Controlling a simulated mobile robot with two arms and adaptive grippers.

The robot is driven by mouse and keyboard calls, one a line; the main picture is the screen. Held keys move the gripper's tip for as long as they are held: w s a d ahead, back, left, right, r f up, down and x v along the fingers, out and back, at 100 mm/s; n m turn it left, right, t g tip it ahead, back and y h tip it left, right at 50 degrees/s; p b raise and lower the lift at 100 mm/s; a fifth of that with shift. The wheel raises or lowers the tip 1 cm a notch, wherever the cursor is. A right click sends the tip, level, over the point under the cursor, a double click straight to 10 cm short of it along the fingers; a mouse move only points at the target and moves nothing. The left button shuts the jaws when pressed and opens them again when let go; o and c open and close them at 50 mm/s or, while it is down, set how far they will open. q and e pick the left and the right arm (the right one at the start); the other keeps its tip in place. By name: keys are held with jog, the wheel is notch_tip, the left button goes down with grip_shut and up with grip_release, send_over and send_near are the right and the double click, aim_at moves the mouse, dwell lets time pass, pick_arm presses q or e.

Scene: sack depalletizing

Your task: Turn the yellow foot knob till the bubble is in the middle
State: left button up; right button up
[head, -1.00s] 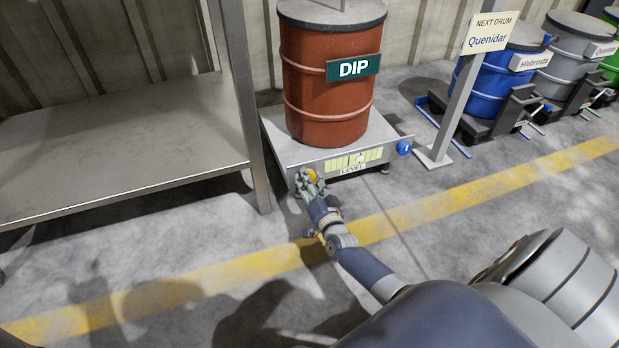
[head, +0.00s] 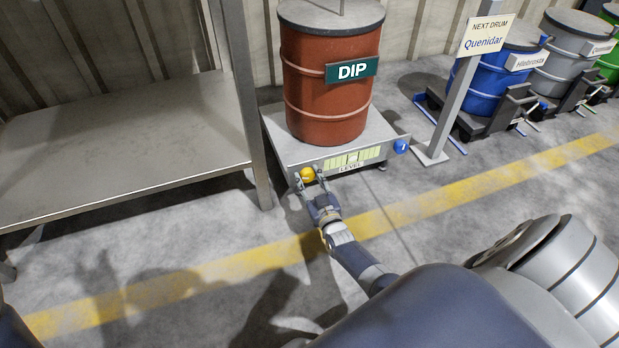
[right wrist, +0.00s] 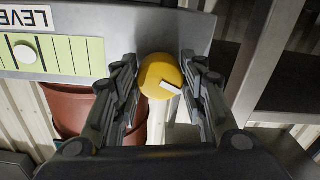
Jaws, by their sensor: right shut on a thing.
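The yellow foot knob (head: 307,174) sits at the front left corner of the scale platform (head: 283,140). It shows round with a white mark in the right wrist view (right wrist: 160,76). My right gripper (head: 313,178) is shut on it, one finger at each side. The level strip (head: 372,154), pale green with dark lines, is on the platform's front face above the LEVEL label. In the right wrist view the strip is upside down and cut at the left; its white bubble (right wrist: 25,53) lies between two dark lines, about the middle. My left gripper is not in view.
A red drum (head: 325,110) with a DIP sign stands on the platform. A blue knob (head: 401,146) is at the front right corner. A metal table (head: 120,130) and its post stand close at left. A sign post (head: 455,100) and drums are at right.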

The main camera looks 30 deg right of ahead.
jog(key=shift+n, duration=0.7)
jog(key=o, duration=1.1)
jog(key=shift+c, duration=0.2)
jog(key=shift+r, duration=0.1)
notch_tip(320, 180, up, 10)
dwell(0.4)
